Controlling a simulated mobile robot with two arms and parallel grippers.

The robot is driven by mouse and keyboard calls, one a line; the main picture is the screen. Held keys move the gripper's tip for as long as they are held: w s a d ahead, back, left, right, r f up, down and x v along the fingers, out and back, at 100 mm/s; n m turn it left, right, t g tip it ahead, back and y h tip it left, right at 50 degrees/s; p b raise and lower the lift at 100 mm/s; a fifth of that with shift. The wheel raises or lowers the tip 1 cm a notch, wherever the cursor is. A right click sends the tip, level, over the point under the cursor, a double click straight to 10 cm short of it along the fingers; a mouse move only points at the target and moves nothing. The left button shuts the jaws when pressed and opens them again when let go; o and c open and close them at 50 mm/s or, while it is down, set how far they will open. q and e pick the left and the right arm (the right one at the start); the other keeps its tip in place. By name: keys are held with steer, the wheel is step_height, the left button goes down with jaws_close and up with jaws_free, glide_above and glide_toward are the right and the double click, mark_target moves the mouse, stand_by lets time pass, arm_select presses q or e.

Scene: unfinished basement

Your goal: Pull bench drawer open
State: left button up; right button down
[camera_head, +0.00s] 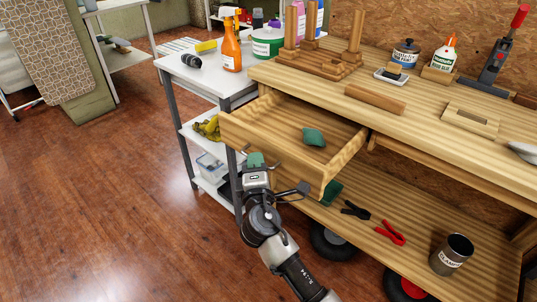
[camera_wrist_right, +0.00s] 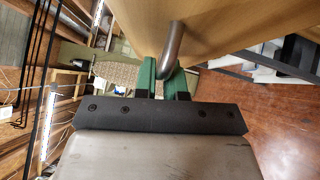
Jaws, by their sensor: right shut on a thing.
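The bench drawer (camera_head: 232,128) is a light wood box under the wooden workbench top (camera_head: 410,105). It stands pulled out well past the bench edge, with its inside showing and a green item (camera_head: 314,137) lying in it. My right gripper (camera_head: 257,160) is at the drawer's front panel. In the right wrist view its green fingers (camera_wrist_right: 165,82) are shut on the curved metal handle (camera_wrist_right: 173,45), beside the wooden panel. The gripper hides part of the handle in the head view. My left gripper is not in view.
A white shelf cart (camera_head: 188,70) with an orange spray bottle (camera_head: 231,48) stands close left of the drawer. The lower bench shelf holds red clamps (camera_head: 391,233) and a metal can (camera_head: 452,255). Open wood floor (camera_head: 100,200) lies to the left.

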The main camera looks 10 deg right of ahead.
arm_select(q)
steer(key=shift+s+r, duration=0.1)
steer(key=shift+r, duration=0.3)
arm_select(e)
steer(key=shift+s+a, duration=0.45)
steer(key=shift+a, duration=0.15)
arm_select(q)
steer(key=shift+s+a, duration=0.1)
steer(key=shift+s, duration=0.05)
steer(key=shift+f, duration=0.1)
arm_select(e)
steer(key=c, duration=1.2)
jaws_free()
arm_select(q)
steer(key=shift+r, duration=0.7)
arm_select(e)
steer(key=s+a+f, duration=0.1)
steer(key=s, duration=0.9)
steer(key=shift+s+f, duration=0.25)
steer(key=shift+s, duration=0.1)
steer(key=shift+a, duration=0.1)
